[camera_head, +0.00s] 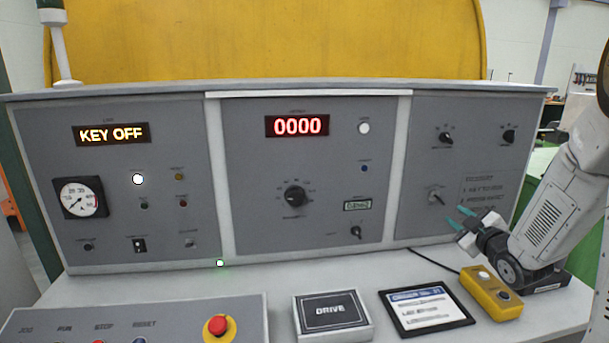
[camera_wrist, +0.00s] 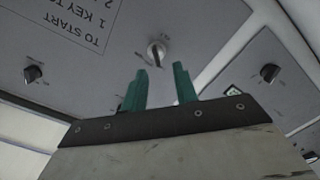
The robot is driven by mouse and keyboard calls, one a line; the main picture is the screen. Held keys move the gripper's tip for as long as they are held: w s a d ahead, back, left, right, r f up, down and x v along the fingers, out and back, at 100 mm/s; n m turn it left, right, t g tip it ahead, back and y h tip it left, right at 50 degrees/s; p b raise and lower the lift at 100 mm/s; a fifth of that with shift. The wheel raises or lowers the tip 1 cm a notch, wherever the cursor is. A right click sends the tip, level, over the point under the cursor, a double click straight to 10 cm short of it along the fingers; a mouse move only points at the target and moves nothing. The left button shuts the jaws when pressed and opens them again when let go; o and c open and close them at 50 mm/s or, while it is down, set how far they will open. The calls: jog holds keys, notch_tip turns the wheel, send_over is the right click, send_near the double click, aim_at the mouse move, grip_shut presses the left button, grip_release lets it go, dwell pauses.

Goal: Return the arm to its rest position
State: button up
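My gripper (camera_head: 463,217) is in front of the right panel of the grey console (camera_head: 130,268), with its green fingers pointing at the panel. In the wrist view my gripper (camera_wrist: 160,80) has its two fingers apart with nothing between them. A key switch (camera_head: 436,197) is on the panel just beyond the fingertips. It also shows in the wrist view (camera_wrist: 157,52), apart from the fingers. My arm comes in from the right edge of the head view, bent down low over the desk.
A yellow control box (camera_head: 490,292) lies on the desk below my gripper. A framed card (camera_head: 425,309), a DRIVE box (camera_head: 331,313) and a red emergency button (camera_head: 217,326) are along the desk. The left display (camera_head: 111,134) reads KEY OFF; the middle display (camera_head: 297,126) reads 0000.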

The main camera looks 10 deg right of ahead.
jog(key=s+d+f+m+g+h, duration=0.1)
jog(key=f+g, duration=0.1)
jog(key=s+d+f+m+g+h, duration=0.1)
jog(key=f, duration=0.2)
jog(key=s+d+f+m+g, duration=0.1)
jog(key=s+f+m+g, duration=0.1)
jog(key=f, duration=0.1)
jog(key=shift+d+g+h, duration=0.15)
jog(key=shift+g+h, duration=0.15)
jog(key=shift+h, duration=0.1)
jog(key=s+a+r+m+g, duration=0.1)
jog(key=s+a+r+g, duration=0.2)
jog(key=s+a+r, duration=0.2)
jog(key=s+a+r+m+g+y, duration=0.1)
jog(key=s+a+r+g, duration=0.3)
jog(key=s+a, duration=0.8)
jog(key=s+a+r+m+g+y, duration=0.1)
jog(key=s+a+r+m+g, duration=0.2)
jog(key=s, duration=1.2)
jog(key=a+r, duration=0.3)
jog(key=a, duration=0.2)
jog(key=shift+s+a+r, duration=0.15)
jog(key=shift+s+r, duration=0.05)
